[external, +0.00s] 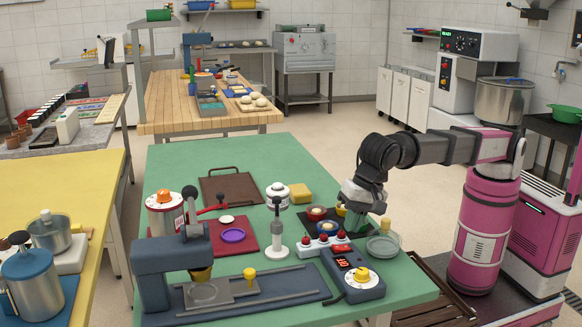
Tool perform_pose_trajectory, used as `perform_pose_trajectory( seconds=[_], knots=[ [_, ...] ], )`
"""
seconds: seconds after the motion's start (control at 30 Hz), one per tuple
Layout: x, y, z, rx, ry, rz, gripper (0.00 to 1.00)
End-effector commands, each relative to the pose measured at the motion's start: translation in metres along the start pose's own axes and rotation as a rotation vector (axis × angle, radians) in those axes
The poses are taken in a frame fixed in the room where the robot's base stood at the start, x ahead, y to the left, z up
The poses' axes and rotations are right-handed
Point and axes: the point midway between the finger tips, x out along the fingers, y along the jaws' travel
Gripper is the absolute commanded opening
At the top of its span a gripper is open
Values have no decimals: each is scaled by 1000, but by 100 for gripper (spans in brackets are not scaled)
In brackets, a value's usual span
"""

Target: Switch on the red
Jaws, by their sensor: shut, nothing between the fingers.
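A white switch box (322,250) with several red knobs on top stands on the green table, right of the middle. Just in front of it is a blue device (368,289) with a red-lit display and a yellow dial. I cannot tell from here whether any red knob is on. My gripper (352,226) is shut and empty. It points down over the dark mat, behind and to the right of the switch box and apart from it. It partly hides a small yellow item and the mat behind it.
Small bowls (317,213) stand left of my gripper, and a clear dish (382,247) to its right. A white-based stand (278,251) is left of the switch box. A blue press (155,268) fills the front left. The green table (285,153) is clear at the back.

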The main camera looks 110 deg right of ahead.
Motion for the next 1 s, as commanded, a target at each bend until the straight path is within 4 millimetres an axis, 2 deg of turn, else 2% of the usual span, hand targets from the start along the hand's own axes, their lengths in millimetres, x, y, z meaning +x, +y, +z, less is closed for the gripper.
perform_pose_trajectory(
  seconds=[0.2, 0.4, 0.5, 0.7, 1.0],
  knots=[
    [-47, 3, 0, 0, -1, -2, 0],
    [-79, 4, 0, 0, -1, -1, 0],
    [-89, 4, 0, 0, 0, -1, 0],
    [-98, 5, 0, 0, 0, 0, 0],
    [-98, 4, 0, 0, 0, -1, 0]
  ],
)
